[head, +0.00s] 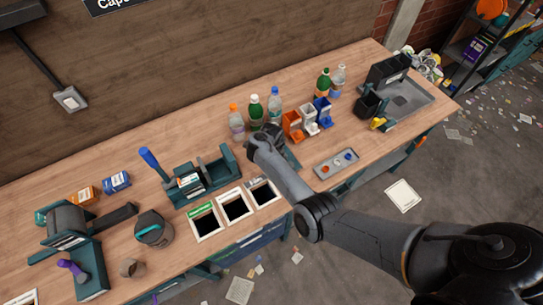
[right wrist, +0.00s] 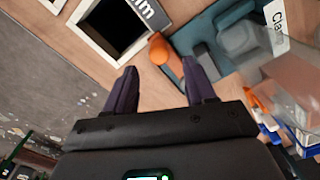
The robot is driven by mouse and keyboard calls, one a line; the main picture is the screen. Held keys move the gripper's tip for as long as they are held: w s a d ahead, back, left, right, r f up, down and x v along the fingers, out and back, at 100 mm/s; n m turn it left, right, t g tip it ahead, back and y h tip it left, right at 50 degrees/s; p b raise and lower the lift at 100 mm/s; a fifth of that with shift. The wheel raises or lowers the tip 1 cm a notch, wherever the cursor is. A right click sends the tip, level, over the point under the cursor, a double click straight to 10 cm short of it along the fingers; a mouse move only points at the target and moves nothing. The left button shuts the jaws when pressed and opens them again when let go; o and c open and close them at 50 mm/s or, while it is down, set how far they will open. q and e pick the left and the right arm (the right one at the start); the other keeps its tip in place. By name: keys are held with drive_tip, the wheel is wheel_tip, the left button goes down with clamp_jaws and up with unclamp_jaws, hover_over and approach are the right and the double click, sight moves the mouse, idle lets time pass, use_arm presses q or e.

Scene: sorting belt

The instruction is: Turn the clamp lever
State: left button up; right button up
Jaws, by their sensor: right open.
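The clamp is a teal fixture with a grey block (right wrist: 238,38) in the right wrist view, marked by a partly cut-off white label. Its orange lever (right wrist: 166,56) sticks out on the label-free side. My right gripper (right wrist: 161,68) is open, its two dark fingers on either side of the lever's lower end; whether they touch it I cannot tell. In the head view my right arm reaches over the bench and its hand (head: 264,142) covers most of the clamp; only a teal edge (head: 291,158) shows. My left gripper is in neither view.
Several bottles (head: 256,112) stand behind the hand. Orange, white and blue bins (head: 293,127) stand close to its right. White-framed openings (head: 235,207) lie to its left in front, and a grey tray (head: 337,164) with small caps lies to the right.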

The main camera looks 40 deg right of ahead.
drive_tip(key=shift+r+p, duration=0.6)
drive_tip(key=shift+r, duration=1.6)
drive_tip(key=s+f+g+p, duration=0.1)
drive_tip(key=s+f, duration=0.2)
drive_tip(key=s, duration=0.2)
drive_tip(key=s+d+f+p, duration=0.1)
drive_tip(key=s+f, duration=0.1)
drive_tip(key=s, duration=0.4)
drive_tip(key=s+d+f+g+p, duration=0.1)
drive_tip(key=s+f, duration=0.2)
drive_tip(key=s, duration=0.2)
drive_tip(key=shift+s+d+f+g+h, duration=0.15)
drive_tip(key=shift+d+f+g+h, duration=0.15)
drive_tip(key=shift+f+h, duration=0.1)
drive_tip(key=s+d+n+p, duration=0.2)
drive_tip(key=s, duration=0.6)
drive_tip(key=s+a+r+n+t+h+p, duration=0.1)
drive_tip(key=s+a+r+n+t+p, duration=0.2)
drive_tip(key=s+r+n, duration=0.4)
drive_tip(key=w+a+r+n+t+y, duration=0.1)
drive_tip(key=w+a+r+n, duration=0.1)
drive_tip(key=a+r+n, duration=0.5)
drive_tip(key=w+a+r+n+t+y, duration=0.1)
drive_tip(key=w+a+r+n+t, duration=0.1)
drive_tip(key=a+r+n, duration=0.6)
wheel_tip(320, 180, up, 8)
drive_tip(key=n+p, duration=0.1)
drive_tip(key=n, duration=0.2)
drive_tip(key=shift+f+n, duration=0.25)
drive_tip(key=shift+n, duration=0.15)
